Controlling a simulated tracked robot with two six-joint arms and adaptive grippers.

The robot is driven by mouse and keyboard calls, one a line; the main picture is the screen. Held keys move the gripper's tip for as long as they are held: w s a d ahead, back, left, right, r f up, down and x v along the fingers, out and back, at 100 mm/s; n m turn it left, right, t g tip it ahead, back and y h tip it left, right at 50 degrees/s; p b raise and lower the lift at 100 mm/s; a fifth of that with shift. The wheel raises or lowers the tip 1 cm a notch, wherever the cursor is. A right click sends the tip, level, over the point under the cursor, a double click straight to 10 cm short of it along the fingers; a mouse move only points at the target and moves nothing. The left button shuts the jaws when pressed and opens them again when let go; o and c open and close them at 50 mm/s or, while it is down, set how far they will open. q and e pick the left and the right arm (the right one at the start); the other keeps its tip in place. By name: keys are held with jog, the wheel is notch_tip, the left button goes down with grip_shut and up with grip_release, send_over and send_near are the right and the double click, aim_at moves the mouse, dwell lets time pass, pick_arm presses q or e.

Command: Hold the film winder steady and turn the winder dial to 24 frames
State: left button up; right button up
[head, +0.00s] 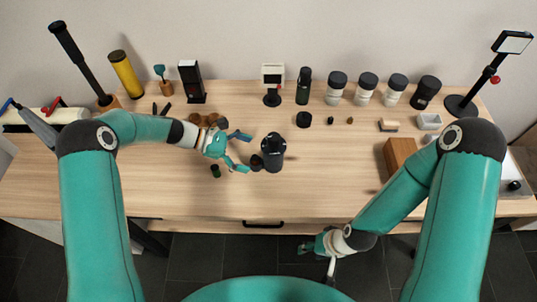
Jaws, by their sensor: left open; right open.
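The film winder appears to be the black upright device (273,150) near the middle of the table, with a smaller dark round part low on its left side. The winder dial and its markings are too small to make out. My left gripper (246,154) is open just left of the device, its two teal fingers pointing toward it. I cannot tell whether the lower finger touches the small round part. My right gripper (317,260) is open and empty, in front of the table's front edge and well away from the device.
Along the back stand a yellow cylinder (126,74), a black bottle (303,86), a small white display (273,75) and several grey-lidded canisters (367,88). A wooden block (400,156) and a lamp (513,42) are at right. The table front is mostly clear.

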aim_at(254, 157)
pick_arm(q)
jog(key=b+x, duration=0.1)
jog(key=x, duration=0.3)
jog(key=shift+a+f+b, duration=0.1)
jog(key=shift+b, duration=0.2)
jog(key=shift+b+x, duration=0.4)
jog(key=shift+x, duration=0.5)
